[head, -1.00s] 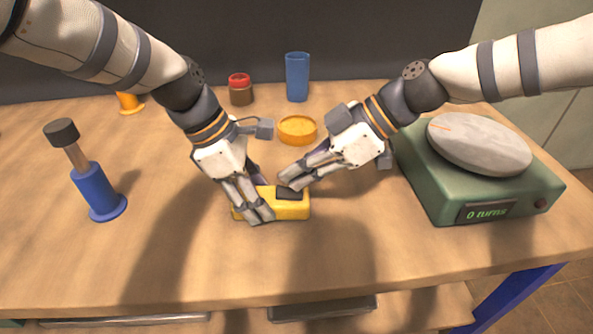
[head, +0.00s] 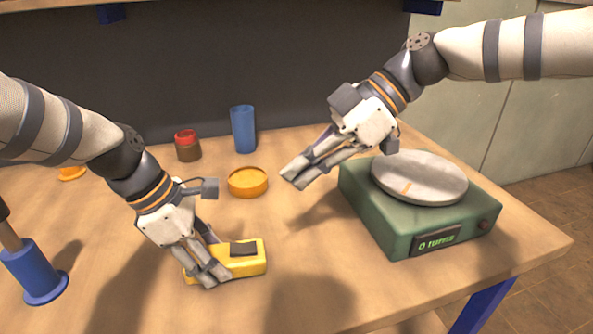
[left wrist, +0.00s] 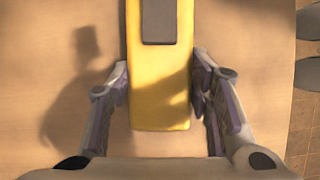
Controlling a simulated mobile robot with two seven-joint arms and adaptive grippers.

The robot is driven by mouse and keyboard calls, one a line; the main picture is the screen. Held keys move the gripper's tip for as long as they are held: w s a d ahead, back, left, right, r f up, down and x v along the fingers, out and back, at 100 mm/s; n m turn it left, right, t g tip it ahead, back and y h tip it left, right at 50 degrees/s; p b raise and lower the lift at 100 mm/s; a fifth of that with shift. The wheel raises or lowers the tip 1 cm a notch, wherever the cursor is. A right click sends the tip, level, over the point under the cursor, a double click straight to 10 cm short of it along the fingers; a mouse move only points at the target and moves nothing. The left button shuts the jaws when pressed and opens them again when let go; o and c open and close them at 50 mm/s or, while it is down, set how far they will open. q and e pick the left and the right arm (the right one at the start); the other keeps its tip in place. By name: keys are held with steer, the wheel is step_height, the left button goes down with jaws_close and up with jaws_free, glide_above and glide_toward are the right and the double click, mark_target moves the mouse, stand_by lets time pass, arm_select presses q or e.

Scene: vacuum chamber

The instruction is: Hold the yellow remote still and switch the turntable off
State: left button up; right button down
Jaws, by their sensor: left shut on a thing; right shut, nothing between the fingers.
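The yellow remote (head: 249,262) lies on the table with a dark button (head: 243,248) on its top. My left gripper (head: 208,270) is shut on the remote's left end; the left wrist view shows a finger on each side of the remote (left wrist: 160,90). My right gripper (head: 292,178) is shut and empty, raised above the table between the orange dish and the turntable, apart from the remote. The turntable (head: 400,230) is a green box with a grey stone-like disc (head: 420,178) on top. Its display reads "0 turns", with a small knob (head: 484,225) beside it.
An orange dish (head: 248,182) sits behind the remote. A blue cup (head: 243,130) and a red-lidded jar (head: 187,146) stand further back. A blue stand (head: 35,270) is at the left. The table's right edge lies beyond the turntable.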

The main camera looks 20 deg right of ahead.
steer(key=shift+s+a+r+y, duration=0.15)
steer(key=shift+a+r+y, duration=0.2)
steer(key=shift+a, duration=0.35)
steer(key=shift+f, duration=0.1)
glide_above(243, 245)
steer(key=f, duration=0.4)
steer(key=d+f, duration=0.1)
steer(key=f, duration=0.2)
steer(key=a+f, duration=0.1)
steer(key=f, duration=0.1)
steer(key=shift+f, duration=0.5)
steer(key=shift+a+f, duration=0.2)
steer(key=shift+f, duration=0.1)
steer(key=shift+d, duration=0.25)
